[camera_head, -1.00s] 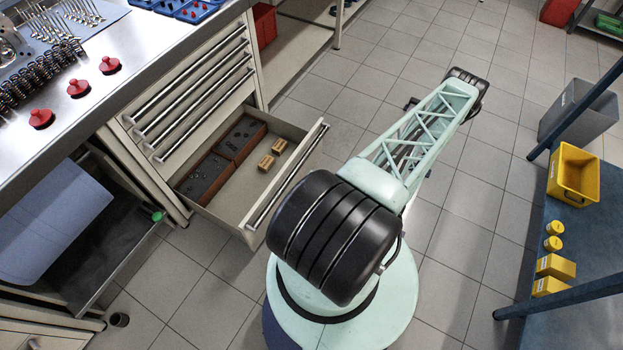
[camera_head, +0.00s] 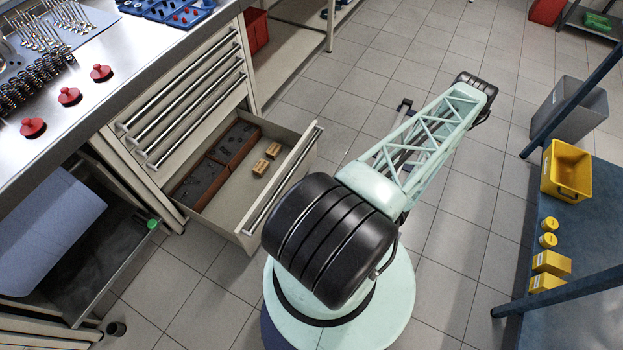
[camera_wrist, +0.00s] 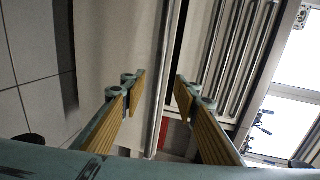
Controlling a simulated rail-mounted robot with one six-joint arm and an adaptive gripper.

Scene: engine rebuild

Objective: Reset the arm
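In the wrist view my gripper (camera_wrist: 160,86) is open, its two tan-padded fingers well apart. Nothing is held between the pads. A long metal bar handle (camera_wrist: 164,60) on a pale drawer front runs through the gap as seen, touching neither finger; its depth from the fingertips is hard to tell. In the head view my arm (camera_head: 420,140) reaches to the upper right over the floor, and the gripper is mostly hidden behind it. The open drawer (camera_head: 285,185) sits left of my arm.
The drawer holds dark trays (camera_head: 222,160) and two small wooden blocks (camera_head: 267,160). The workbench (camera_head: 120,75) with red-knobbed parts (camera_head: 69,96) is at left. A blue table (camera_head: 590,235) with a yellow bin (camera_head: 567,172) is at right. Tiled floor beyond the arm is clear.

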